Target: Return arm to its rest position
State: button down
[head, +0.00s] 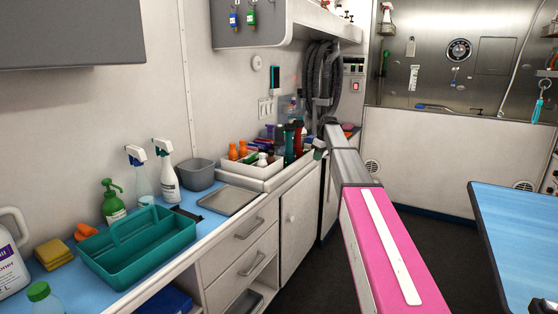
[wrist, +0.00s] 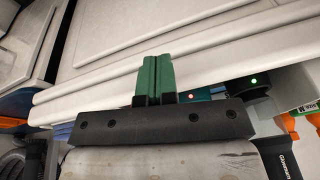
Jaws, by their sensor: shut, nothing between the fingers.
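My gripper (wrist: 158,64) shows in the wrist view with its two green fingers pressed together and nothing between them. It is in front of the pale counter edge and cabinet fronts; I cannot tell whether it touches them. In the head view, my pink and grey arm reaches away from me, to the right of the counter. Its far end is beside the white bin of bottles (head: 262,172), near the end of the counter. The gripper (head: 319,148) is small and partly hidden there.
The blue-topped counter holds a teal caddy (head: 150,262), spray bottles, a grey tub (head: 196,174) and a metal tray (head: 228,201). Clippers with small lights stand close by in the wrist view (wrist: 252,86). A blue table (head: 520,235) is at right. Dark floor lies between.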

jog(key=s+f+m+h, duration=0.1)
jog(key=s+f+m, duration=0.4)
jog(key=s+f, duration=1.6)
jog(key=s+f+m, duration=0.2)
jog(key=s+f, duration=0.2)
jog(key=s, duration=0.9)
jog(key=s+f+m+g+h, duration=0.1)
jog(key=s+f, duration=0.3)
jog(key=s, duration=0.9)
jog(key=shift+f+m+h, duration=0.2)
jog(key=shift+m+h, duration=0.1)
jog(key=shift+m, duration=0.6)
